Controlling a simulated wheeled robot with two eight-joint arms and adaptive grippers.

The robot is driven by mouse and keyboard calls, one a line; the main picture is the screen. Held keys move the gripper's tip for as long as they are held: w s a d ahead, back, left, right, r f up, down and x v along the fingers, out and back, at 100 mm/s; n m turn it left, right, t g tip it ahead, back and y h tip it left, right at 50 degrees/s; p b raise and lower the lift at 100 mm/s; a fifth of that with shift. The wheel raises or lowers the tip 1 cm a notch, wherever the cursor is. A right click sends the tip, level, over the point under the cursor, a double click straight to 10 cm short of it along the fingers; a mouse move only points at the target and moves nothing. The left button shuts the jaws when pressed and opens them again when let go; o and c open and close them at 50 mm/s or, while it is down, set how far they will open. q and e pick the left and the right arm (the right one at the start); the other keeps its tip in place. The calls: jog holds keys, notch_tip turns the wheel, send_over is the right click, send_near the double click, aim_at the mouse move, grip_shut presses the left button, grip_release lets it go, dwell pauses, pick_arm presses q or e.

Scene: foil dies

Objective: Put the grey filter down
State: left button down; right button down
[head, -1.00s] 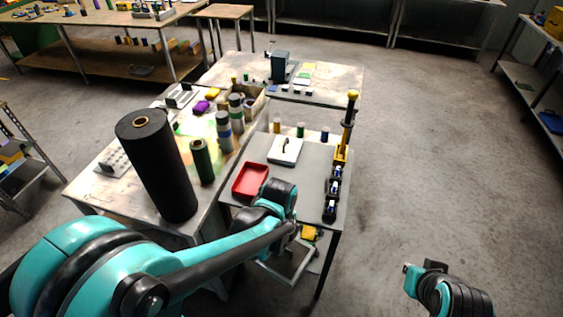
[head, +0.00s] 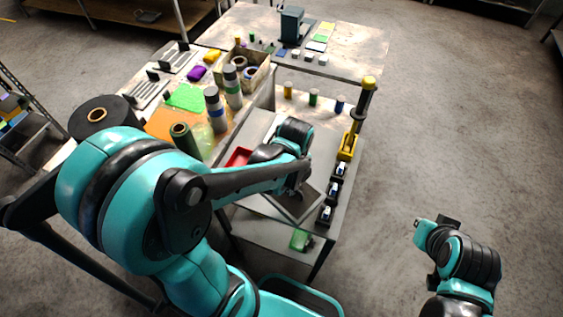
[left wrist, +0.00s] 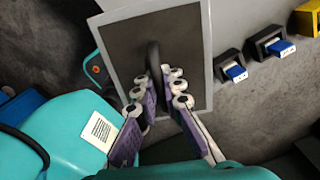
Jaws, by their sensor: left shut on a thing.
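The grey filter is a flat dark panel with a pale grey frame (left wrist: 134,25) and a dark loop handle in the left wrist view. It also shows in the head view (head: 297,210) near the front edge of the grey table. My left gripper (left wrist: 160,98) is shut on the filter at its handle. In the head view, my left gripper (head: 299,186) is partly hidden by my arm. I cannot tell whether the filter touches the tabletop. My right gripper (head: 428,232) is out to the right over the floor, and its fingers do not show clearly.
Black holders with blue-and-white pieces (head: 332,193) line the table's right edge beside the filter. A yellow-and-black upright tool (head: 358,120) stands behind them. A red tray (head: 238,157) is partly hidden by my left arm. Small cylinders (head: 314,97) stand at the back.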

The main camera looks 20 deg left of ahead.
pick_arm(q)
jog(key=w+a+f+b, duration=0.1)
jog(key=w+a+f, duration=0.1)
jog(key=f, duration=0.1)
jog(key=w+a+f+b, duration=0.1)
jog(key=w+a+f, duration=0.1)
jog(key=w+f, duration=0.1)
jog(key=w+a+f+b, duration=0.1)
jog(key=w+a+f, duration=0.1)
jog(key=f, duration=0.2)
jog(key=shift+w+a+f, duration=0.1)
jog(key=shift+w+a, duration=0.1)
jog(key=shift+a, duration=0.2)
jog(key=shift+s, duration=0.1)
jog(key=c, duration=2.1)
grip_release()
jog(key=shift+f+b, duration=0.1)
jog(key=shift+b, duration=0.3)
jog(key=o, duration=0.5)
jog(key=shift+c, duration=0.2)
